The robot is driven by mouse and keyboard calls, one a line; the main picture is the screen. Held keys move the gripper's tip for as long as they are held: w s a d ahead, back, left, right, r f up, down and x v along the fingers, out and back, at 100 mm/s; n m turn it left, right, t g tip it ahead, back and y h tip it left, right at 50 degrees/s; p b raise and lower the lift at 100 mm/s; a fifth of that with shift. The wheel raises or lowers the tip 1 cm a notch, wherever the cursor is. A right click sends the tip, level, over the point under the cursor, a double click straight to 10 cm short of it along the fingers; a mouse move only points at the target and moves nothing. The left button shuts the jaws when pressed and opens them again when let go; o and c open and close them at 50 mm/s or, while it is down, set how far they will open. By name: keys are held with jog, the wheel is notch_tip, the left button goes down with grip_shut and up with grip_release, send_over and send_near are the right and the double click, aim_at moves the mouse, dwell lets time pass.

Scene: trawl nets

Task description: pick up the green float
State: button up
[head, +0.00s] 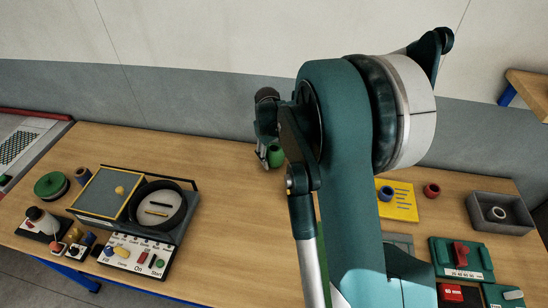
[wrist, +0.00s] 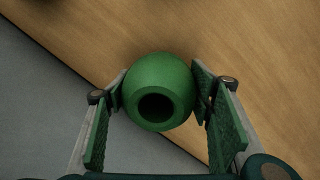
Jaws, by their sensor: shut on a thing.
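The green float (wrist: 160,78) is a rounded, matte green body with a round dark hole facing the wrist camera. It sits between the two fingers of my gripper (wrist: 158,92), which is shut on it near the fingertips. In the head view a part of the float (head: 275,156) shows beside my gripper (head: 267,150), toward the back of the table near the wall. My arm hides the rest. I cannot tell whether the float touches the table.
On the wooden table (head: 225,225), a green disc (head: 51,186) and a panel with a black ring (head: 187,207) stand left. A yellow card (head: 402,212), red ring (head: 432,190) and grey tray (head: 482,223) lie right.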

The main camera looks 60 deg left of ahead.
aim_at(275, 148)
jog(key=shift+r, duration=4.8)
jog(key=shift+d, duration=0.1)
